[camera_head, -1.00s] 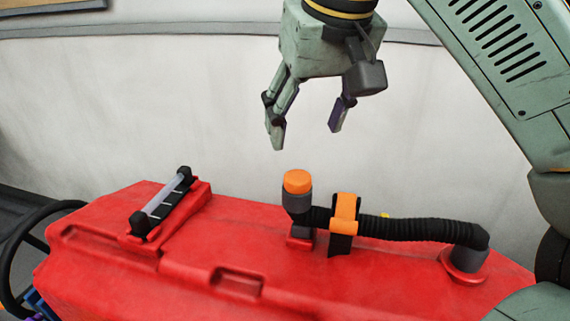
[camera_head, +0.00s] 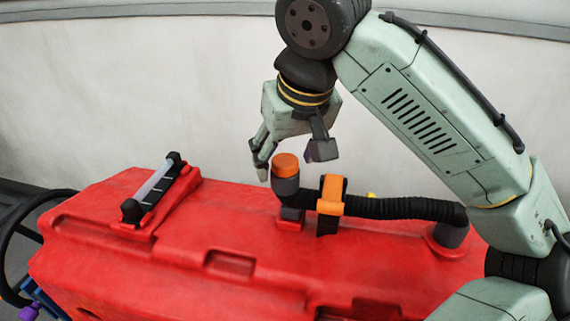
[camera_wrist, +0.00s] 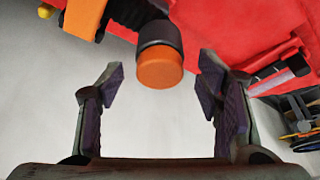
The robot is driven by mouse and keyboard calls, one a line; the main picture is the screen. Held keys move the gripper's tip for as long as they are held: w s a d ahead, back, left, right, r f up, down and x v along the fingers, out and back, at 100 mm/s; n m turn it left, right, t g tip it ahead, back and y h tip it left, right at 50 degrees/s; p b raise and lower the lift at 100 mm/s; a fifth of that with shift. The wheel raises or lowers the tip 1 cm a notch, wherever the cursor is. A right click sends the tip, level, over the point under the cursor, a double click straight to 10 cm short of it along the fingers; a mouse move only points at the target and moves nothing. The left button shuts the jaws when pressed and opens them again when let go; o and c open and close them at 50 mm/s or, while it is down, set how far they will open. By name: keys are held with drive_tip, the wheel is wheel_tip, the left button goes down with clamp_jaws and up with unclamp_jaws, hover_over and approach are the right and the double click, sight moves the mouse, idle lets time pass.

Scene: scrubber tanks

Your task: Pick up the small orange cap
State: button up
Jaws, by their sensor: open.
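The small orange cap (camera_head: 286,164) sits on top of the dark upright end of a black hose (camera_head: 385,208) on the red tank (camera_head: 200,248). In the wrist view the orange cap (camera_wrist: 160,71) shows ahead of and between the two fingers, near the middle, on its grey collar. My gripper (camera_head: 285,165) is open and empty, its fingers pointing down close to the cap. In the wrist view my gripper (camera_wrist: 162,95) has its purple-padded fingers spread on either side, with clear gaps to the cap. I cannot tell the exact height of the fingertips relative to the cap.
An orange clamp (camera_head: 331,195) holds the hose just right of the cap. A black-and-grey handle (camera_head: 153,187) stands on the tank to the left. A pale wall (camera_head: 120,95) rises behind the tank. The tank top in front of the cap is mostly clear.

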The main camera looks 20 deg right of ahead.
drive_tip(key=shift+c, duration=0.3)
drive_tip(key=c, duration=1)
drive_tip(key=shift+r, duration=0.15)
